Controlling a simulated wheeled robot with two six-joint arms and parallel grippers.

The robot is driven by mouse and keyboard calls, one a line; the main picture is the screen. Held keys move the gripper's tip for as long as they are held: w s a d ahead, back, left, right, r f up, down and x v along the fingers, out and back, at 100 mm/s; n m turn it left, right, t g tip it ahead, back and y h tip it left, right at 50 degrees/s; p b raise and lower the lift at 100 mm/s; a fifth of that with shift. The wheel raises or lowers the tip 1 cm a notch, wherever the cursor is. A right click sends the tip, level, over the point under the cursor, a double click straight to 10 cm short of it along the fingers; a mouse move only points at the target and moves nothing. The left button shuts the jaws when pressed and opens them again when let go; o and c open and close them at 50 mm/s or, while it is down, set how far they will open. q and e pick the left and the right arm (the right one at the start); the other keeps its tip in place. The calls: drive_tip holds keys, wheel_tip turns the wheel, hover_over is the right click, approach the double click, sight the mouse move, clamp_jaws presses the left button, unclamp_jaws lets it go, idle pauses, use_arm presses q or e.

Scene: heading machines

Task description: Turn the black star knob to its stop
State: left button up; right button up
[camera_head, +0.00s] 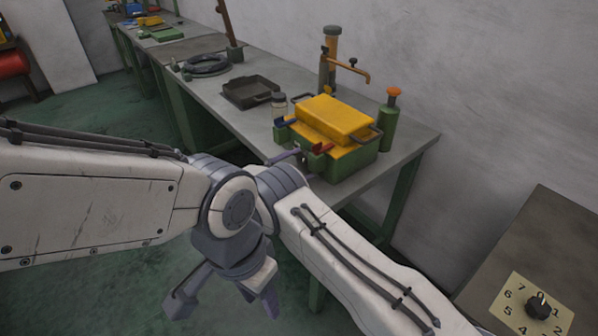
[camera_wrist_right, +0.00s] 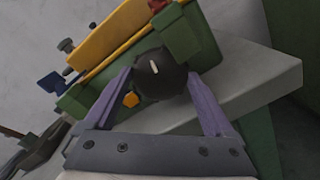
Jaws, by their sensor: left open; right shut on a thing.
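The black star knob (camera_wrist_right: 161,73) shows in the right wrist view as a dark rounded head with a pale mark. It is on the near side of the green box (camera_head: 347,170) with yellow top. My right gripper (camera_head: 298,160) is shut on the knob, one finger on each side; the fingers cover parts of its rim. In the head view the knob is hidden behind this gripper. My left gripper (camera_head: 224,300) is open and empty, low over the floor in front of the bench.
The grey bench (camera_head: 228,112) holds a black tray (camera_head: 250,92), a green bottle (camera_head: 388,125) and a column with an orange arm (camera_head: 330,58). Blue and red levers flank the box front. A numbered dial (camera_head: 540,306) with a black knob lies at lower right. Green floor is free at left.

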drive_tip(key=m+b, duration=0.3)
drive_tip(key=shift+a+f, duration=0.15)
drive_tip(key=shift+f, duration=0.05)
drive_tip(key=shift+r+m+b, duration=0.1)
drive_tip(key=shift+m+b, duration=0.2)
drive_tip(key=shift+b, duration=0.15)
drive_tip(key=o, duration=1.1)
drive_tip(key=shift+s, duration=0.1)
